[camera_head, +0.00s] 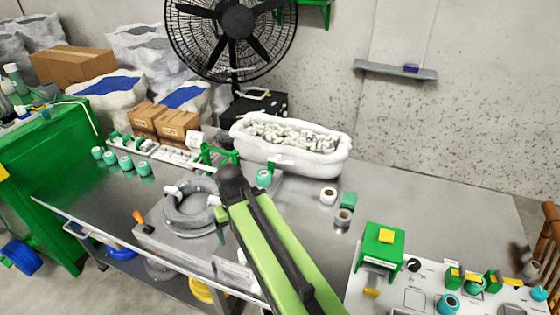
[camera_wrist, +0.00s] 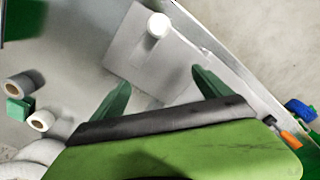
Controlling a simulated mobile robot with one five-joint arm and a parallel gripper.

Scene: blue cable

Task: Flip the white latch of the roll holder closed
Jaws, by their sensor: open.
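In the wrist view, my gripper (camera_wrist: 160,85) has its two green fingers spread apart with nothing between them. Beyond the fingertips lies a flat grey plate (camera_wrist: 128,52) bearing a white round-topped piece (camera_wrist: 158,25); I cannot tell for sure whether this is the roll holder's latch. The gripper is apart from the white piece. In the head view my arm hides the gripper and much of this area; part of a grey base (camera_head: 165,243) shows left of it.
A grey cable coil (camera_head: 178,222) lies left of my arm. A white tub (camera_head: 335,160) stands behind. An orange-handled tool (camera_head: 138,217) lies near the table's front edge.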

